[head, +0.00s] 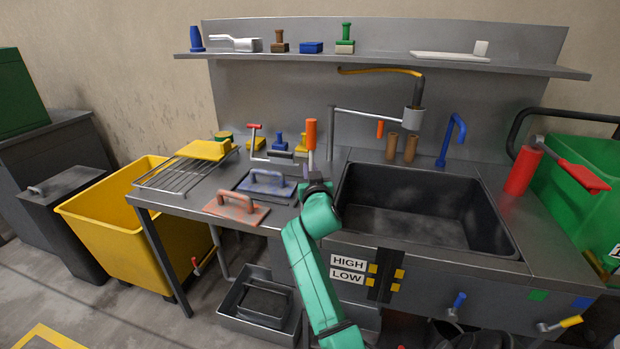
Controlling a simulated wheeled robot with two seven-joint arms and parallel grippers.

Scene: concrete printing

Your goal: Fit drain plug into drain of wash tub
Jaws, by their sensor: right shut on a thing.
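The wash tub (430,205) is a dark rectangular basin set into the grey worktop at right of centre. Its floor looks empty, and I cannot make out its drain opening. My right gripper (303,173), on a green arm from the bottom, is left of the tub's left rim, over the worktop. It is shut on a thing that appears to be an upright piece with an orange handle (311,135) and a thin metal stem. Its lower end is hidden at the jaws. I cannot tell for sure whether this is the drain plug. My left gripper is not in view.
A blue float (267,182) and a reddish float (236,208) lie left of the gripper. A red-handled crank (255,128) stands behind. A swing spout (365,115), brown cylinders (392,146) and a blue tap (452,140) stand behind the tub. The tub's interior is clear.

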